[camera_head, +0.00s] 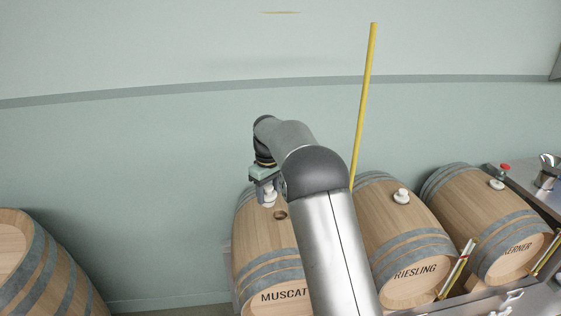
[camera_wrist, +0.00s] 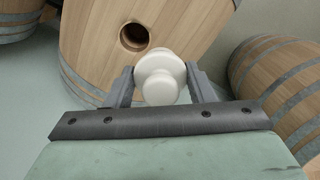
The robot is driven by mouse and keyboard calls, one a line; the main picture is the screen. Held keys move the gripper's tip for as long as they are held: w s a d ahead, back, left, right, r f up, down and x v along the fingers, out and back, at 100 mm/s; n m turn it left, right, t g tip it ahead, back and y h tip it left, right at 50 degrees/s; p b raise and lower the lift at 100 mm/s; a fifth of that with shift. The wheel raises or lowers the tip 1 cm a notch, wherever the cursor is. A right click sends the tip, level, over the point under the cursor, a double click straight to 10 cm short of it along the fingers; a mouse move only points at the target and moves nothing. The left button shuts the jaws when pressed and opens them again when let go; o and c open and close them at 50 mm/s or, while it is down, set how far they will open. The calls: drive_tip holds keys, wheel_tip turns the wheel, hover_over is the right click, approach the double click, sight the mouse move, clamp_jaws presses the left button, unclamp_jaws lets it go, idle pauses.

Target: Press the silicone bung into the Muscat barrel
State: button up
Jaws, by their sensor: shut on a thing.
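The Muscat barrel (camera_head: 262,258) lies on its side at the centre of the head view, partly covered by my arm. Its round bung hole (camera_head: 280,215) is open on top; the hole also shows in the wrist view (camera_wrist: 134,37). My gripper (camera_head: 266,190) is above the barrel, left of the hole in the head view. It is shut on the white silicone bung (camera_wrist: 160,77), held between the two fingers (camera_wrist: 160,82). The bung is apart from the hole, beside it in the wrist view. Its height above the wood is hard to tell.
The Riesling barrel (camera_head: 395,230) and Kerner barrel (camera_head: 470,205) stand to the right, each with a white bung on top. A yellow pole (camera_head: 364,100) rises behind. Another barrel (camera_head: 35,265) is at far left. A steel counter (camera_head: 535,190) is at far right.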

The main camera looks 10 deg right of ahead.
drive_tip(key=d, duration=0.2)
drive_tip(key=w+d+p, duration=0.1)
drive_tip(key=d, duration=0.1)
drive_tip(key=shift+w+r, duration=0.1)
drive_tip(key=shift+r, duration=0.3)
drive_tip(key=shift+f+b, duration=1.55)
drive_tip(key=shift+f, duration=1.2)
drive_tip(key=shift+f+b, duration=1.2)
drive_tip(key=shift+f, duration=0.95)
